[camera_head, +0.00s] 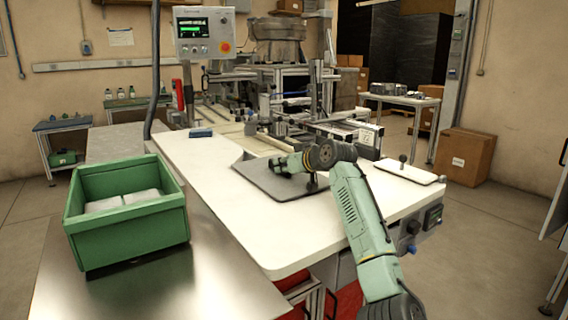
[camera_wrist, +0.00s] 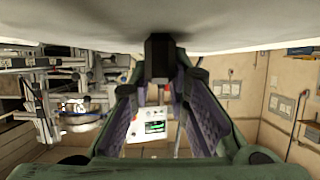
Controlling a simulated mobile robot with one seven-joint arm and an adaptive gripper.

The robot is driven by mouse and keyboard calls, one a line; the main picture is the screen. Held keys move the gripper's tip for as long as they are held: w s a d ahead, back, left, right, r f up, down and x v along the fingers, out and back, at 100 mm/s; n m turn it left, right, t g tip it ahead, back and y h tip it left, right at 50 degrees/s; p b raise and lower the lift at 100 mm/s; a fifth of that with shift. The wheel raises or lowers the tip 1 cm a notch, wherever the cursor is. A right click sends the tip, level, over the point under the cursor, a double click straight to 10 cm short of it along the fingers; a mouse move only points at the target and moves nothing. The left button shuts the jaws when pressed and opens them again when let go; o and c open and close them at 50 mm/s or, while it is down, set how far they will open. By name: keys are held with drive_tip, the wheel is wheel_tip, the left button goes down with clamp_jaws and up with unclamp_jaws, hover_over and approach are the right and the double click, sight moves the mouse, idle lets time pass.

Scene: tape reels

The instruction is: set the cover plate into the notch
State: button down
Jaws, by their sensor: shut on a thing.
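In the wrist view, my gripper (camera_wrist: 158,88) is shut on a dark upright grip (camera_wrist: 158,52) that meets a pale surface (camera_wrist: 60,32) filling the top of the picture. A short dark post (camera_head: 312,184) shows below my wrist.
A white plate with a dark knob (camera_head: 402,170) lies on the worktop's right side. A green bin (camera_head: 130,230) with pale pieces stands on the metal table at left. A blue block (camera_head: 201,132) lies at the back. The worktop (camera_head: 215,185) is clear at front left.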

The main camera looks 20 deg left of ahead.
drive_tip(key=shift+r, duration=0.1)
drive_tip(key=c, duration=1.7)
unclamp_jaws()
drive_tip(key=shift+o, duration=1.3)
drive_tip(key=v, duration=1.2)
